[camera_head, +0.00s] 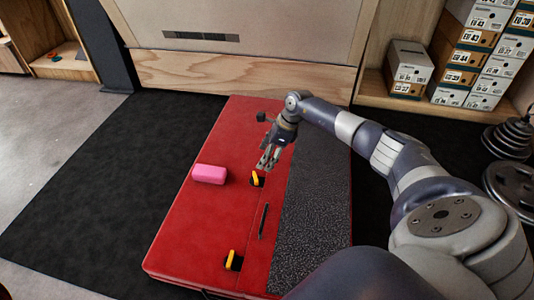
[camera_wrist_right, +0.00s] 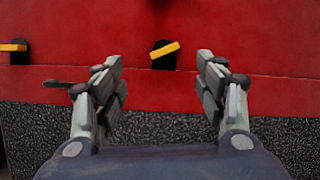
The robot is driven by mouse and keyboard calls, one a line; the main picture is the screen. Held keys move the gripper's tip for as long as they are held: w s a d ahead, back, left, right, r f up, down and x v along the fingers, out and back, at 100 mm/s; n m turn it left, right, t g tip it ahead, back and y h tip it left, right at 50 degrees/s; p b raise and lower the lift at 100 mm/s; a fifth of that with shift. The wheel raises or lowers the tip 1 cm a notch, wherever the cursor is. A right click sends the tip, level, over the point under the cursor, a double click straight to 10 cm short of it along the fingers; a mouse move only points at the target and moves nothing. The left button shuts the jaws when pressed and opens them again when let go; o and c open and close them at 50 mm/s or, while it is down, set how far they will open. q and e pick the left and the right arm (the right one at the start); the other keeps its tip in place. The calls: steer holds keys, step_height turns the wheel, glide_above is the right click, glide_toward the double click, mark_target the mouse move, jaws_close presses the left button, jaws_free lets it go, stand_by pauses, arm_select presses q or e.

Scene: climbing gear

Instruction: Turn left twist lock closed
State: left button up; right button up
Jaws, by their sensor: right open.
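The red case (camera_head: 185,235) lies on the black floor mat and has two yellow-handled twist locks on black plates. The far twist lock (camera_head: 257,179) is just below my right gripper (camera_head: 264,166); the near twist lock (camera_head: 233,261) is by the front edge. In the right wrist view the far lock (camera_wrist_right: 164,50) sits ahead, between my open, empty fingers (camera_wrist_right: 162,75), its handle slanted. The other lock (camera_wrist_right: 14,47) is at the left edge, its handle nearly level. No contact with the far lock is visible. My left gripper is not in view.
A pink block (camera_head: 209,174) lies on the case left of the far lock. A black handle (camera_head: 263,221) lies between the locks, beside a dark textured strip (camera_head: 310,220). Shoe boxes (camera_head: 408,68) stand back right, weight plates (camera_head: 508,138) at the right.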

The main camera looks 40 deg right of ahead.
stand_by(0.4)
steer(key=v, duration=1.2)
steer(key=shift+a, duration=0.1)
